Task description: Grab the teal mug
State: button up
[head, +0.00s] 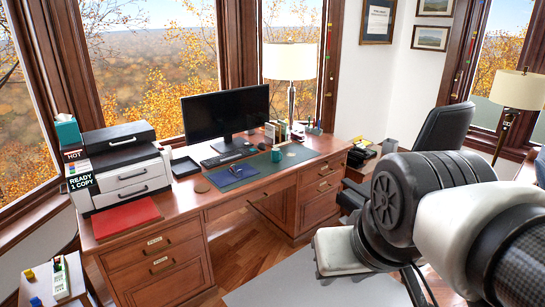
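The teal mug (277,156) is small in the head view. My arm fills the lower right of the view, well in front of the desk and apart from the mug. I see no gripper fingers, so my gripper is not in view.
A black monitor (226,112), a lamp (291,66), a printer (122,165), a red folder (125,216) and a blue book (242,169) are on the desk. A black office chair (444,127) stands at the right. The wooden floor before the desk is partly clear.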

aim_at(276, 153)
jog(key=i+l+u, duration=0.1)
jog(key=i, duration=0.5)
jog(key=i+l, duration=0.35)
jog(key=i, duration=0.2)
jog(key=i+l+u, duration=0.15)
jog(key=i, duration=0.45)
jog(key=i+l+u, duration=0.1)
jog(key=i+l, duration=0.3)
jog(key=i, duration=0.15)
jog(key=i+l+u, duration=0.1)
jog(key=i+l, duration=0.25)
jog(key=i, duration=0.2)
jog(key=i+l, duration=0.4)
jog(key=i, duration=0.15)
jog(key=j+u, duration=0.05)
